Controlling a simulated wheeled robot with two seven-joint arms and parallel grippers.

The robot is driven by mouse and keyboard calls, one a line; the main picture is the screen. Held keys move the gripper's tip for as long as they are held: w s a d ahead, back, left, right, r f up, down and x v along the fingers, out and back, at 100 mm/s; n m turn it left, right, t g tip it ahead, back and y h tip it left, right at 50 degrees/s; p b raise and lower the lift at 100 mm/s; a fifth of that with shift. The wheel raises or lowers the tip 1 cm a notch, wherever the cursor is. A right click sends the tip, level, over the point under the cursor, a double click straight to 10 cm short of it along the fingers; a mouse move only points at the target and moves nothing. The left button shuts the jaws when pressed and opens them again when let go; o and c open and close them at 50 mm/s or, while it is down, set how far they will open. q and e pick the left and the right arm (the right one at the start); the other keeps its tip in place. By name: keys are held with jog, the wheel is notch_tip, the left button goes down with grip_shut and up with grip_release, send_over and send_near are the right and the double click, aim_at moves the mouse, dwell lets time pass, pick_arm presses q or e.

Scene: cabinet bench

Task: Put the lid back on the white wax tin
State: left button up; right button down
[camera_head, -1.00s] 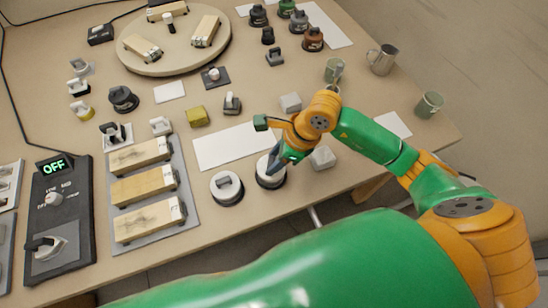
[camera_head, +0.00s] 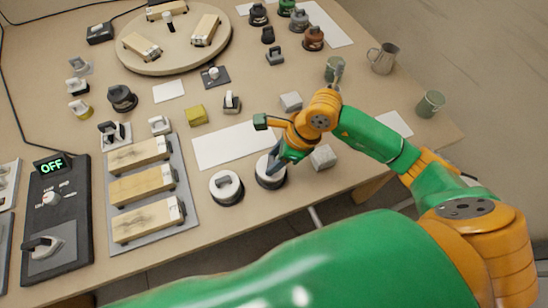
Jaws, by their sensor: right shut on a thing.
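My right gripper (camera_head: 275,163) points down over a round white-topped piece with a dark lower rim (camera_head: 270,180), near the table's front edge. Its fingers are shut on the top of this piece, which I take to be the white lid; the fingers hide the grip. Just left of it stands a similar round white piece with a dark base and a grey bar on top (camera_head: 226,188), apart from the gripper. Which of the two is the tin's body I cannot tell for sure. My left gripper is not in view.
A white sheet (camera_head: 225,147) lies behind the two round pieces. A pale block (camera_head: 323,157) stands close right of the gripper, another (camera_head: 291,101) behind it. A grey tray (camera_head: 188,213) with wooden blocks lies left. Several coloured tins (camera_head: 313,38) stand at the back.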

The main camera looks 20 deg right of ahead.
dwell(0.3)
grip_release()
notch_tip(320, 180, up, 7)
jog(key=p, duration=0.5)
grip_shut()
dwell(0.7)
dwell(0.5)
jog(key=shift+f, duration=0.1)
dwell(0.7)
jog(key=shift+f+b, duration=2.6)
jog(key=shift+b, duration=0.05)
jog(key=shift+r, duration=0.15)
